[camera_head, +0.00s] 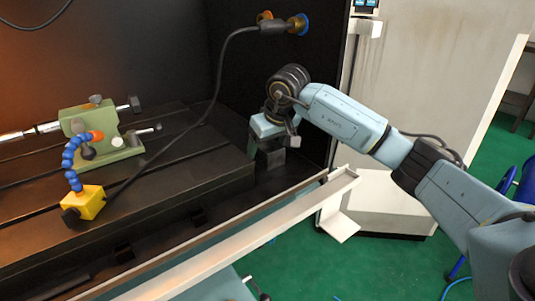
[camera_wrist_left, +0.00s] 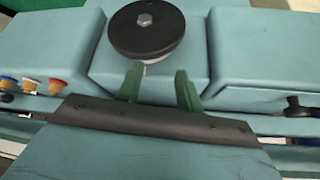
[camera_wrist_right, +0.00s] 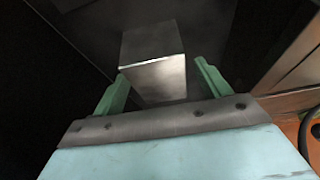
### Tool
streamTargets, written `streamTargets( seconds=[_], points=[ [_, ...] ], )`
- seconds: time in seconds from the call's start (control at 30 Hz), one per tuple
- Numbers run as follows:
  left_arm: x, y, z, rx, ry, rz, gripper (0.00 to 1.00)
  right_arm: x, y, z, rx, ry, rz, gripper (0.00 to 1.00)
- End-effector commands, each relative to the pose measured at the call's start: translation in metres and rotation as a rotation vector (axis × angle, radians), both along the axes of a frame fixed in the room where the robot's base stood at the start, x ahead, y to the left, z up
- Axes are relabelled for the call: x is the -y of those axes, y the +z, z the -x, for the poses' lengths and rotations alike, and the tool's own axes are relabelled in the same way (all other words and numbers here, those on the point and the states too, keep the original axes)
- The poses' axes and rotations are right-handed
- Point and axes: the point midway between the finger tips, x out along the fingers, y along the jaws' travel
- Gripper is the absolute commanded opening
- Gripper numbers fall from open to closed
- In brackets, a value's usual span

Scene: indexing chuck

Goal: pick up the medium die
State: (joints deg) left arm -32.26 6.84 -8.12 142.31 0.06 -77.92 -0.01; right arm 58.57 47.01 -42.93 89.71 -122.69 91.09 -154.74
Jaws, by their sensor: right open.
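A grey metal block, the one die-like thing in view, shows in the right wrist view (camera_wrist_right: 155,62). It has a bright face and stands between and beyond the fingertips of my right gripper (camera_wrist_right: 160,82). The fingers are apart, one on each side, with no clear contact. In the head view my right gripper (camera_head: 270,148) points down at the far right end of the dark machine bed, and the block is hard to separate from the fingers there. My left gripper (camera_wrist_left: 158,88) shows only in its wrist view, with fingers apart and nothing between them.
A green vise-like fixture (camera_head: 98,132) and a yellow block (camera_head: 84,201) with a blue hose stand on the slotted bed (camera_head: 190,168). A black cable arches over it. A pale rail (camera_head: 235,240) runs along the front. A black round knob (camera_wrist_left: 146,30) lies beyond my left fingers.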

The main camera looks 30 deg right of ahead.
Motion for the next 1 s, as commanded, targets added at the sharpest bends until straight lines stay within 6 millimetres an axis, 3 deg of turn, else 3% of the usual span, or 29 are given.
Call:
streamTargets(
  seconds=[0.1,0.67,1.0],
  points=[
    [-0.0001,0.0001,0.0,-0.001,0.0,0.0,0.36,-0.0001,0.0003,0.0,0.0,0.0,0.0,0.75],
    [0.0001,-0.0001,0.0002,-0.002,0.0,0.0,0.36,-0.0001,0.0005,0.0001,0.0,0.0,0.0,0.02],
    [-0.0001,0.0,0.0004,-0.003,0.0,-0.001,0.36,-0.0001,0.0034,-0.0007,0.007,-0.001,-0.002,0.0]
  ],
)
